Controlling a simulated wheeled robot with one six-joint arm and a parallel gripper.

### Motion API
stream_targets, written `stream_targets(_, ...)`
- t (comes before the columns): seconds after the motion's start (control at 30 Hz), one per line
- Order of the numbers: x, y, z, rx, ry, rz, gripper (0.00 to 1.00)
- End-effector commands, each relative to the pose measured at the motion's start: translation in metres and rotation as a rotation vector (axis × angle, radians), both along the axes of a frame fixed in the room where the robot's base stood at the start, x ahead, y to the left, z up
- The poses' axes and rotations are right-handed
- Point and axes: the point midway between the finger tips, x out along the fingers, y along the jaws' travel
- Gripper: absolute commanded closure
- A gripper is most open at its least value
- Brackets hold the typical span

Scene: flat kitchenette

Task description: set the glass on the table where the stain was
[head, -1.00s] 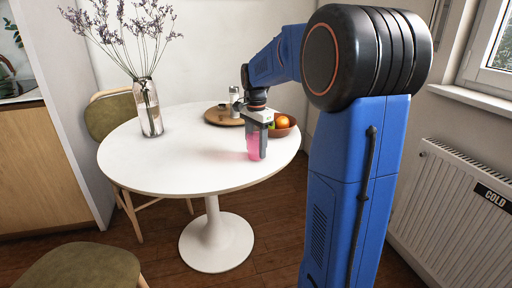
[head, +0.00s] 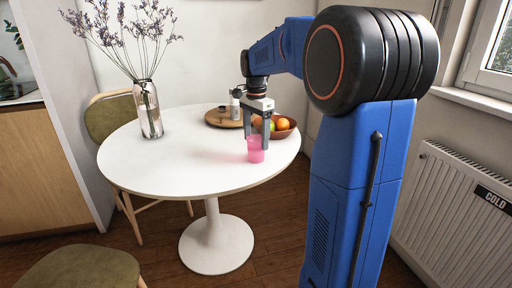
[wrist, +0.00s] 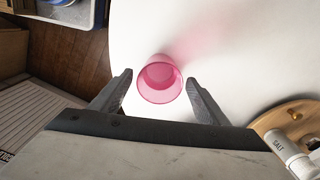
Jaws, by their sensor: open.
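A pink translucent glass (head: 256,150) stands upright on the round white table (head: 150,165), toward its right side. In the wrist view the glass (wrist: 160,79) shows from above, with its round rim and a pink tint on the table beside it. My gripper (head: 256,143) is open above the glass. In the wrist view the fingers of my gripper (wrist: 160,92) are spread on either side of the glass, with gaps between them and it. No stain is clearly visible on the tabletop.
A wooden tray (head: 213,119) with a salt shaker (wrist: 281,144) stands behind the gripper. A bowl of fruit (head: 291,130) is close to its right. A glass vase (head: 149,110) with dried flowers stands at the left. The table's front is clear.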

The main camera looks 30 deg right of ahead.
Motion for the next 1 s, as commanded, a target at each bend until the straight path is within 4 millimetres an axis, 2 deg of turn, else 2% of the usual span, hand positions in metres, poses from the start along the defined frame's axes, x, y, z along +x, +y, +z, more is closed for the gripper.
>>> stream_targets(0.1,0.0,0.0,0.025,-0.001,-0.003,0.0,0.31)
stream_targets(0.33,0.0,0.0,0.059,-0.001,-0.002,0.0,0.31)
stream_targets(0.5,0.0,0.0,0.071,0.0,-0.001,0.0,0.31)
stream_targets(0.7,-0.003,0.002,0.073,-0.001,-0.003,0.01,0.31)
stream_targets(0.87,-0.024,0.02,0.073,-0.011,-0.03,0.108,0.31)
stream_targets(1.0,-0.06,0.047,0.068,-0.03,-0.075,0.275,0.31)
